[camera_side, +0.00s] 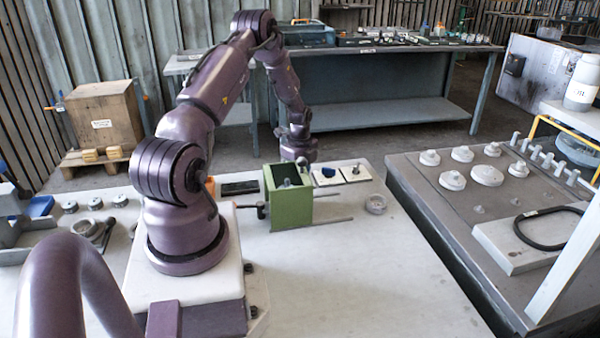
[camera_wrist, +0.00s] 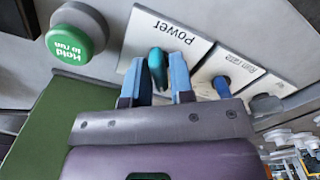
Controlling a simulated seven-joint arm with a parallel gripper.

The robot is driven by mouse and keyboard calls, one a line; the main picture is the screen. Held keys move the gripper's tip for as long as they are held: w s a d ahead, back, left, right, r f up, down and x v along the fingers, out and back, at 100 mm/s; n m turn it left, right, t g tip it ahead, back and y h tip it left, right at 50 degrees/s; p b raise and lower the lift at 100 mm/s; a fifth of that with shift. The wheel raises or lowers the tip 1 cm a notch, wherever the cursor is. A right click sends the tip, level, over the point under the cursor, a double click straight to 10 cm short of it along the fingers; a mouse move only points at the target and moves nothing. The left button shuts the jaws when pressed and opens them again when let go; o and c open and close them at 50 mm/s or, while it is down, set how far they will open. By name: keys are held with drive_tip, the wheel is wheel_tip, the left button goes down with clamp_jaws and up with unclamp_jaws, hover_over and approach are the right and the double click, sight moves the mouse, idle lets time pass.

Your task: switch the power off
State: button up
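In the wrist view, a teal switch handle (camera_wrist: 157,66) stands up from a pale plate labelled "Power" (camera_wrist: 190,45), the label upside down. My gripper (camera_wrist: 157,75) has its two blue fingers close together, one on each side of the handle. The handle fills the narrow gap, so the gripper looks shut on it. The way the switch is set cannot be read. In the side view, my gripper is mostly hidden at the end of my arm, behind the green box.
A green "Hold to run" button (camera_wrist: 76,33) is left of the power plate. Right of it is another plate with a blue switch (camera_wrist: 222,86), then a grey knob (camera_wrist: 265,104). A green box (camera_side: 288,200) stands nearby on the white table (camera_side: 370,270). The table's front right is clear.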

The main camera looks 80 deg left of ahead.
drive_tip(key=shift+o, duration=0.6)
drive_tip(key=shift+r, duration=2.9)
